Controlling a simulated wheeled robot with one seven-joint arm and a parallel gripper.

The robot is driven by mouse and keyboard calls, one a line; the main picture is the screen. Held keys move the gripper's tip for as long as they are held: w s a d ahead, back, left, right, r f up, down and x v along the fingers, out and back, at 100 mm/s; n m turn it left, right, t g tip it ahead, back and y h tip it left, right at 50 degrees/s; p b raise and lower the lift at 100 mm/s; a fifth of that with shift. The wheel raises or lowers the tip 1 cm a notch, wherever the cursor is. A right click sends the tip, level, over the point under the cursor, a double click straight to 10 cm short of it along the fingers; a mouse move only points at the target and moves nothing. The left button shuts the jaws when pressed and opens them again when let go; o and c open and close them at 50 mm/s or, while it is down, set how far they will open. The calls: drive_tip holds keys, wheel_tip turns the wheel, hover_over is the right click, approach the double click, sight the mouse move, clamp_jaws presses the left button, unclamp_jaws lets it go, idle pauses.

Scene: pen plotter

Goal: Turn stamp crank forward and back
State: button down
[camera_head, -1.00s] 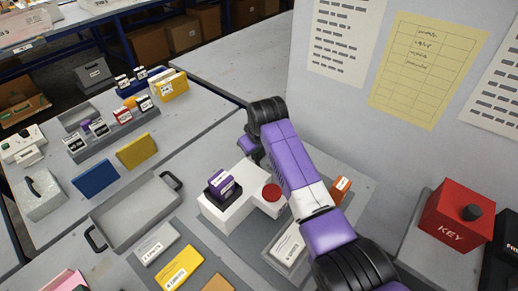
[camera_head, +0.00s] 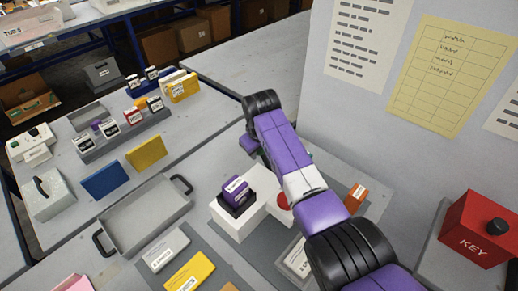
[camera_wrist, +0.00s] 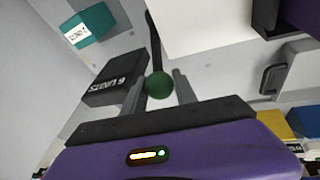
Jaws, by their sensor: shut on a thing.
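The crank shows in the wrist view as a dark arm (camera_wrist: 154,45) ending in a green ball knob (camera_wrist: 159,86). My gripper (camera_wrist: 158,80) is shut on the green knob, with one grey finger on each side. A white machine (camera_head: 228,223), seemingly the stamp press, stands on the table in the head view. It carries a purple block (camera_head: 236,186) in a black holder and has a red round part (camera_head: 284,201), partly covered by my arm. In the head view my arm hides the gripper and crank.
An orange box (camera_head: 355,196) and a white labelled box (camera_head: 296,262) lie close to my arm. A grey tray (camera_head: 145,213) with black handles is on the left. A red KEY box (camera_head: 473,225) stands right, and a papered wall panel (camera_head: 385,120) rises behind.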

drive_tip(key=shift+s+a+f, duration=0.1)
drive_tip(key=shift+a, duration=0.05)
drive_tip(key=c, duration=1)
unclamp_jaws()
drive_tip(key=shift+r, duration=0.25)
drive_tip(key=v, duration=0.7)
drive_tip(key=shift+r, duration=0.15)
